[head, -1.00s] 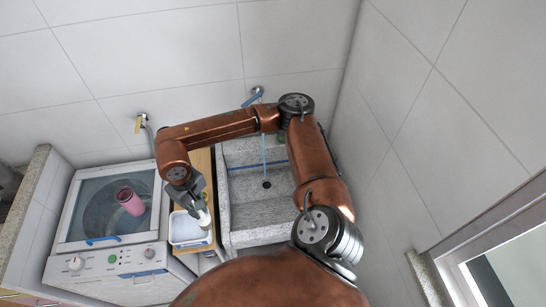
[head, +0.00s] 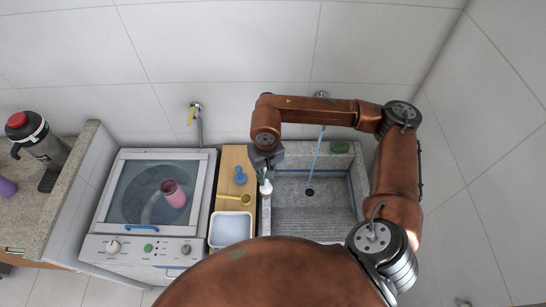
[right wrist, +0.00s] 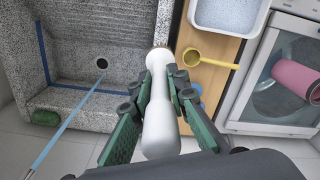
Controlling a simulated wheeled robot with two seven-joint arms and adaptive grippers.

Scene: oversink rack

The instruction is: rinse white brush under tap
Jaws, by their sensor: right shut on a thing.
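My right gripper (head: 266,168) is shut on the white brush (head: 266,188), near the sink's left edge. In the right wrist view, the green-padded fingers (right wrist: 160,80) clasp the brush's white handle (right wrist: 160,125); its bristle end points away, near the board's edge. The tap (head: 321,94) is on the back wall, partly behind my arm. A thin blue water stream (head: 316,152) runs from it into the grey stone sink (head: 290,205), near the drain. The brush is left of the stream and apart from it. My left gripper is not in view.
A wooden board (head: 233,158) left of the sink holds a blue object (head: 240,176), a yellow scoop (head: 246,199) and a white tub (head: 231,243). A green object (head: 340,147) lies on the sink's back ledge. A washing machine (head: 120,232) carries a pink cup (head: 173,193).

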